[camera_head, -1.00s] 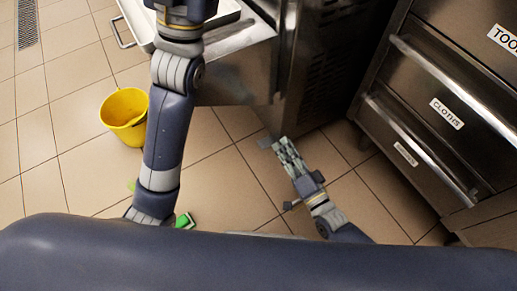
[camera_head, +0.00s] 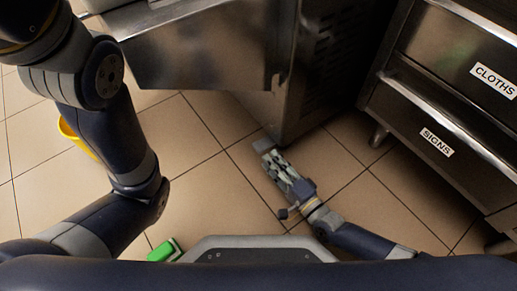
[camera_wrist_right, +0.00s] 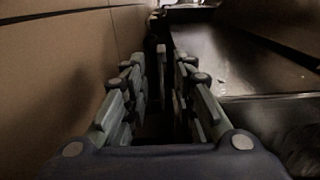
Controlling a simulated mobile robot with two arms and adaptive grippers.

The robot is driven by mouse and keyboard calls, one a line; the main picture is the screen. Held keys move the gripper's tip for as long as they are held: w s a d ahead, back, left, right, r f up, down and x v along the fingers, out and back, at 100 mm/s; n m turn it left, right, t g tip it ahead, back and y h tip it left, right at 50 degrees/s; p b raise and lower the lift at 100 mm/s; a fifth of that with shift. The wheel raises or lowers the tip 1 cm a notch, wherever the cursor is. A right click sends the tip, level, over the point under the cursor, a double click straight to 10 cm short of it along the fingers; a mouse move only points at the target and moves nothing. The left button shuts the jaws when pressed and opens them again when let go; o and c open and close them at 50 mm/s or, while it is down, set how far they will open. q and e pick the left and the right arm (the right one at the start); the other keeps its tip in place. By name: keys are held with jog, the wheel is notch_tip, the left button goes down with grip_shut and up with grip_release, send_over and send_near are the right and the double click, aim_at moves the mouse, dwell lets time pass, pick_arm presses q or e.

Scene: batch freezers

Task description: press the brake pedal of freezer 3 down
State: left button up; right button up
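My right gripper (camera_head: 274,166) is low over the floor tiles beside the dark steel freezer body, pointing away from me. A small flat grey piece (camera_head: 263,145), which may be the brake pedal, shows at its fingertips by the foot of the freezer. I cannot tell whether they touch or whether it is tilted down. In the dark right wrist view, the two fingers (camera_wrist_right: 160,82) reach forward, with a thin upright shape (camera_wrist_right: 161,60) between their ends. Whether they are shut is unclear. My left arm crosses the left side; its gripper is out of view.
The freezer's dark side (camera_head: 310,75) stands beyond my right gripper. A steel drawer cabinet (camera_head: 425,110) labelled CLOTHS and SIGNS stands on the right. A yellow bucket (camera_head: 70,132) is partly hidden by my left arm. A green object (camera_head: 163,252) lies near my base. Floor between is clear.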

aim_at(259, 146)
jog(key=b+x, duration=0.1)
jog(key=x, duration=0.2)
jog(key=b+x, duration=0.1)
jog(key=x, duration=0.2)
jog(key=shift+f+b, duration=0.2)
jog(key=shift+b, duration=0.1)
jog(key=shift+w+a+r, duration=0.15)
jog(key=shift+w+a, duration=0.3)
jog(key=shift+w, duration=0.05)
grip_shut()
